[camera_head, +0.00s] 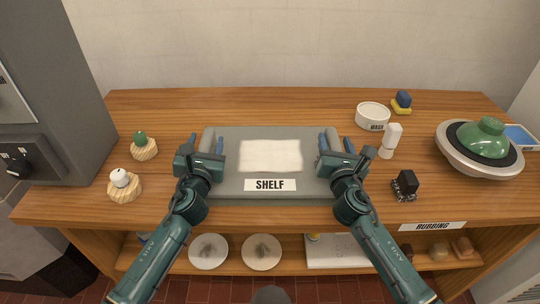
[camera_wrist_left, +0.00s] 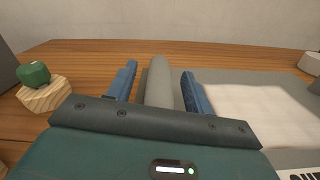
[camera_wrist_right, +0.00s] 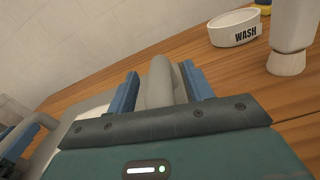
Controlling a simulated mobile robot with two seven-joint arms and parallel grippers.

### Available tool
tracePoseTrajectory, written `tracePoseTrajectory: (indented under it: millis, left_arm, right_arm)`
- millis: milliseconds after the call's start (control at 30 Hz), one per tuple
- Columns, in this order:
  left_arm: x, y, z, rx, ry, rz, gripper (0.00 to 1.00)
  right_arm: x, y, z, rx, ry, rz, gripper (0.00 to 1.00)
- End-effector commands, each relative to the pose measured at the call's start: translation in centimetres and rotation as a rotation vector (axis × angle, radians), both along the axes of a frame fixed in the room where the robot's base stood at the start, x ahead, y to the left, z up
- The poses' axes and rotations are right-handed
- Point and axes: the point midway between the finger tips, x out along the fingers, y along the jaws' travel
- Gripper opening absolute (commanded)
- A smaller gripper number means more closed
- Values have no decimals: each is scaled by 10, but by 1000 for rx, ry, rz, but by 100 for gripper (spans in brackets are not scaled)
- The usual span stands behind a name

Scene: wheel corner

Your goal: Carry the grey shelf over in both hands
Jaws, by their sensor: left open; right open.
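The grey shelf (camera_head: 225,180) lies flat on the wooden table, with a white cloth-like sheet (camera_head: 270,156) on it and a SHELF label on its front. It has a grey bar handle at each side. My left gripper (camera_head: 207,142) is open, its blue fingers on either side of the left handle (camera_wrist_left: 159,84), with gaps visible in the left wrist view. My right gripper (camera_head: 336,144) is open, its fingers on either side of the right handle (camera_wrist_right: 160,84). I cannot tell whether any finger touches a handle.
Left of the shelf stand two wooden pieces with a green knob (camera_head: 140,139) and a white knob (camera_head: 119,178). Plates sit below.

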Motion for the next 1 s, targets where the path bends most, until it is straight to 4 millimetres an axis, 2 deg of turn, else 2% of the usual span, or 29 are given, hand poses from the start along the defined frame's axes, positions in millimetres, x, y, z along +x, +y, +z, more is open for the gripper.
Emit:
tracePoseTrajectory:
  millis: [233, 833, 1000]
  left_arm:
    - [0, 0, 0, 0, 0, 0, 51]
    - [0, 0, 0, 1, 0, 0, 2]
    - [0, 0, 0, 1, 0, 0, 0]
  right_arm:
    - [0, 0, 0, 0, 0, 0, 51]
    - [0, 0, 0, 0, 1, 0, 2]
    - [0, 0, 0, 0, 1, 0, 0]
